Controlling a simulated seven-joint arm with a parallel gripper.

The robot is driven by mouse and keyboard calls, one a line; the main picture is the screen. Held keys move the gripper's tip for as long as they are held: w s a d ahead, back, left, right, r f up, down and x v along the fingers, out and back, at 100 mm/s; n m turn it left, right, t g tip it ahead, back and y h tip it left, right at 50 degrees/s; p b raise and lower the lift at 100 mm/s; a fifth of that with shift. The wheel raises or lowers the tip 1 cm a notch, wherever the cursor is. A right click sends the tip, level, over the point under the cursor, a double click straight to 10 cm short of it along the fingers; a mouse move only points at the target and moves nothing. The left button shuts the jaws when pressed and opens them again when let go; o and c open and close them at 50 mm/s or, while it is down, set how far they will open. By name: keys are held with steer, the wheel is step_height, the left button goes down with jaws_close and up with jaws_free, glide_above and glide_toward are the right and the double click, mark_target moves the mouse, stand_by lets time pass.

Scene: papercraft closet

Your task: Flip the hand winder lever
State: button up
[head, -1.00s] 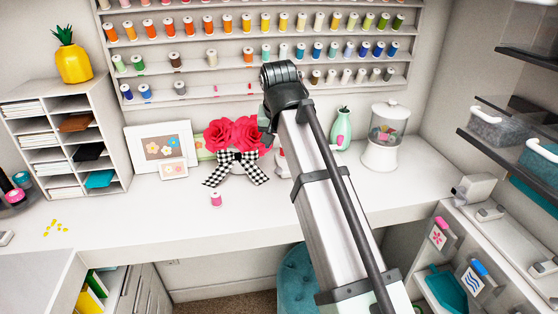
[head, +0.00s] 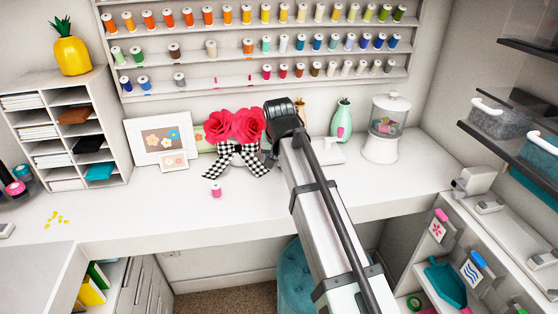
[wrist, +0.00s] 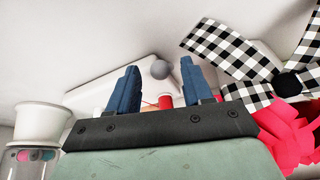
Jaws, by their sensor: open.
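The hand winder shows in the wrist view as a white body (wrist: 92,92) with a round grey knob (wrist: 160,69), which I take for the lever's end, and a red part (wrist: 165,102). My gripper (wrist: 158,75) is open, with its two blue fingers on either side of the knob in this view. I cannot tell whether a finger touches it, and nothing is gripped. In the head view my arm hides the fingers and most of the winder. Only a white part of it (head: 331,153) seems to show right of my arm.
Red roses with a checkered bow (head: 235,160) stand close left of my arm. A green vase (head: 342,118) and a white-lidded jar (head: 382,130) stand to the right.

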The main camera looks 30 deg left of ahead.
steer(key=shift+w+a+f, duration=0.1)
steer(key=shift+w+f, duration=0.1)
steer(key=shift+f, duration=0.3)
steer(key=shift+c, duration=0.3)
jaws_close()
steer(key=shift+a, duration=0.1)
